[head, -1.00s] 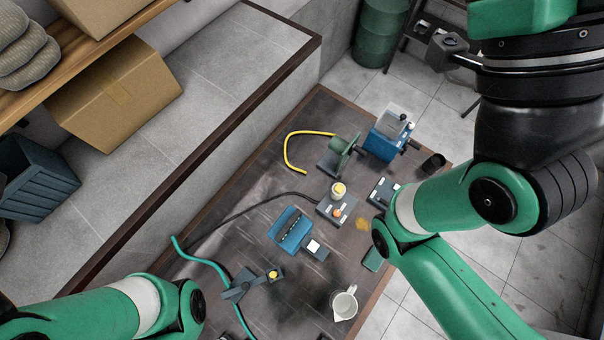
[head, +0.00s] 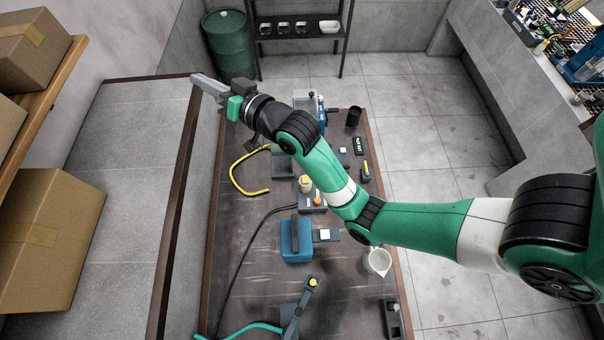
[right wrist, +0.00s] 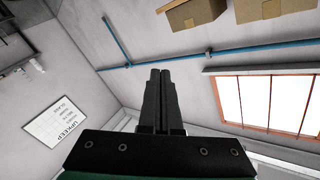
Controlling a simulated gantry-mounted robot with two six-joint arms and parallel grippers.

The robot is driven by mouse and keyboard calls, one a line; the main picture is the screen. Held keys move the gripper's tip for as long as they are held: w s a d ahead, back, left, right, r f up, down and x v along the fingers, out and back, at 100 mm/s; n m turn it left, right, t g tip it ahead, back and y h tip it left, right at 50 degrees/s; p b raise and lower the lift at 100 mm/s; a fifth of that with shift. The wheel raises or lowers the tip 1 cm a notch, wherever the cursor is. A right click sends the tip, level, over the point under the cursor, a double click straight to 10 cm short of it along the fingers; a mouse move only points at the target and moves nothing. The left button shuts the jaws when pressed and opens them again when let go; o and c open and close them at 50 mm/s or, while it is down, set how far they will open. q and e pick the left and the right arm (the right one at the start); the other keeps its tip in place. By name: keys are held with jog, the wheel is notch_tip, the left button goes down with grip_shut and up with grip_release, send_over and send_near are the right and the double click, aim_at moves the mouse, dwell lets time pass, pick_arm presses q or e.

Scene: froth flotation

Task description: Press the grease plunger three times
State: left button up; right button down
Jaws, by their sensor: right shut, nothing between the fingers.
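My right gripper (head: 207,86) is shut and empty, at the table's far left corner in the head view. Which device is the grease plunger I cannot tell for certain. A grey lever-like device with a yellow button (head: 312,282) stands at the front of the table. A yellow-topped cylinder (head: 306,182) with an orange knob beside it sits on a grey box mid-table. Both are well apart from my right gripper. My left gripper is not in view.
A blue box (head: 297,254) with a dark top and a white pitcher (head: 380,262) stand on the table (head: 250,265). A black cup (head: 353,117) is at the back. My right arm crosses above the table, hiding part of a blue machine. A green drum (head: 229,45) stands behind.

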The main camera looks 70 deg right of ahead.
jog(key=s+d+f+m+g+h, duration=0.1)
jog(key=s+d+f+m+g, duration=0.2)
jog(key=f, duration=0.7)
jog(key=s+d+f+g, duration=0.2)
jog(key=s+d+f, duration=0.15)
jog(key=f, duration=0.65)
jog(key=m+g, duration=0.3)
jog(key=g, duration=0.2)
send_over(307, 182)
notch_tip(307, 182, down, 18)
jog(key=r, duration=0.1)
jog(key=shift+f, duration=0.2)
notch_tip(307, 182, down, 9)
jog(key=b, duration=0.6)
jog(key=shift+r+b, duration=0.1)
jog(key=shift+b, duration=0.25)
jog(key=shift+f+b, duration=0.3)
jog(key=shift+f, duration=0.1)
